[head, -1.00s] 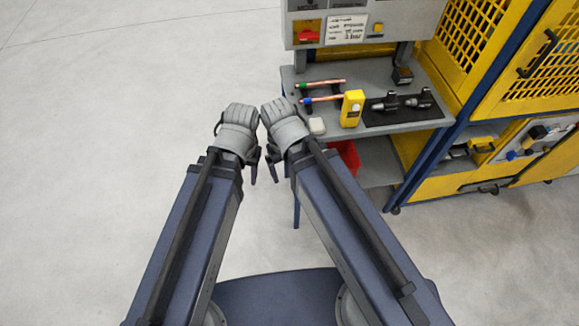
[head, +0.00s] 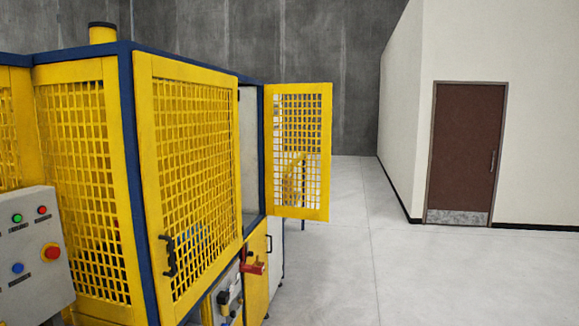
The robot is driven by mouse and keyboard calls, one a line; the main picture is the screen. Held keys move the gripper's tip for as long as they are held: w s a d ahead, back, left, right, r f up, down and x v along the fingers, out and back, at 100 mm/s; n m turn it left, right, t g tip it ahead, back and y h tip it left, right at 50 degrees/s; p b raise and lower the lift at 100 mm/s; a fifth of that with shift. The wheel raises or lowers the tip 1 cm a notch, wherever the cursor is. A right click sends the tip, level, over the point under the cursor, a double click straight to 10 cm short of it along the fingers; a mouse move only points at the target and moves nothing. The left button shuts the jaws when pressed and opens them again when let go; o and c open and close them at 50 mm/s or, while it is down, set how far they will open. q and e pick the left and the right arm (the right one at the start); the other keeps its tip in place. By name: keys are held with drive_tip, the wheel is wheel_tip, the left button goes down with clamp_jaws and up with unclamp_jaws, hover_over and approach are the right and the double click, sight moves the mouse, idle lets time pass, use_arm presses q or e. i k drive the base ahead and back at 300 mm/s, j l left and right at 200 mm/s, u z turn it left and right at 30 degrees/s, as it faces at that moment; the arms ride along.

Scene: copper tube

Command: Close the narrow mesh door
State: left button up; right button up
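The narrow mesh door (head: 298,212) is a yellow-framed panel at the far end of the yellow and blue machine cage. It stands swung open, out to the right of the blue corner post (head: 268,150), with an opening showing to the left of that post. A wider yellow mesh door (head: 145,170) with a black handle (head: 169,256) is nearer and looks shut. Neither of my grippers is in the head view now.
A grey control box (head: 35,240) with buttons is at the lower left. Open pale floor (head: 400,275) lies to the right, before a white wall with a brown door (head: 466,150).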

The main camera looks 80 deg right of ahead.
sight(322, 215)
drive_tip(key=z, duration=3.15)
drive_tip(key=i+z, duration=0.1)
drive_tip(key=i, duration=7.6)
drive_tip(key=u, duration=1.2)
